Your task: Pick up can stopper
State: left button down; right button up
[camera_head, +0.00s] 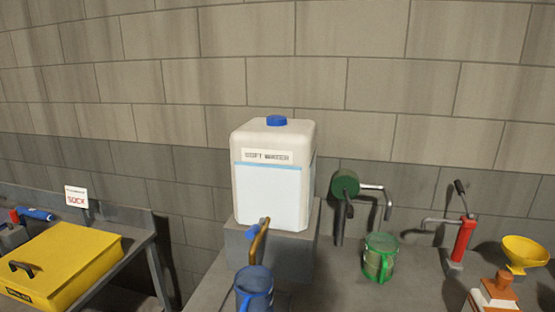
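A white can (273,180) labelled "SOFT WATER" stands upright on a grey block (300,240) in the middle of the view. A blue stopper (276,120) sits on top of the can. A brass tap (261,241) with a blue handle shows at the front below the can. Neither of my grippers is in view, so I cannot see whether they are open or shut.
A blue mug (254,289) stands under the tap. A green mug (380,258), a green crank device (345,184), a red hand pump (463,240) and a yellow funnel (524,253) stand to the right. A yellow case (65,262) lies on the left table. A brick wall is behind.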

aim_at(498, 289)
jog(key=z, duration=3.65)
jog(key=i, duration=1.05)
jog(key=u, duration=2.95)
